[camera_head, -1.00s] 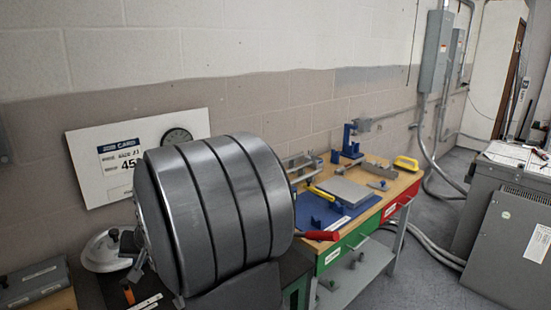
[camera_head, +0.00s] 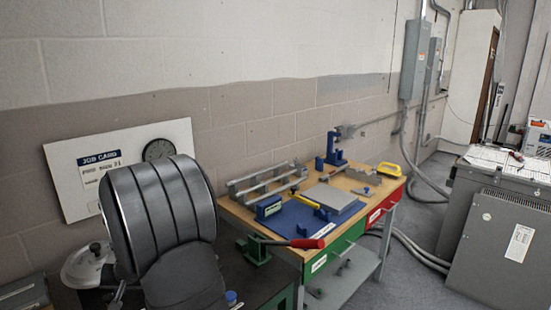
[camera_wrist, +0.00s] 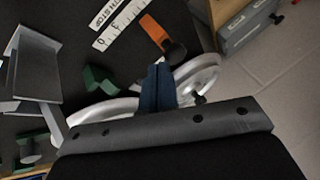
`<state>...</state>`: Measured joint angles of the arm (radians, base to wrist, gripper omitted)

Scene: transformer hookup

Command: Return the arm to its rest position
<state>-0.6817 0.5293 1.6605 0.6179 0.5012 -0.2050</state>
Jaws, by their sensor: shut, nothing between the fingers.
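My gripper (camera_wrist: 158,72) shows in the wrist view with its two blue fingers together and nothing between them. It hangs over a dark bench top, in front of a white round-rimmed object (camera_wrist: 196,76). In the head view my dark grey ribbed arm links fill the lower left and hide the gripper. I cannot tell from the wrist view how far the fingertips are from the white object.
Under the wrist view lie an orange-handled tool (camera_wrist: 156,32), a white ruler strip (camera_wrist: 122,22), green blocks (camera_wrist: 98,80) and a grey bracket (camera_wrist: 34,65). A wooden workbench (camera_head: 236,212) with a blue mat (camera_head: 290,222) stands right of my arm. Grey cabinets (camera_head: 500,240) stand far right.

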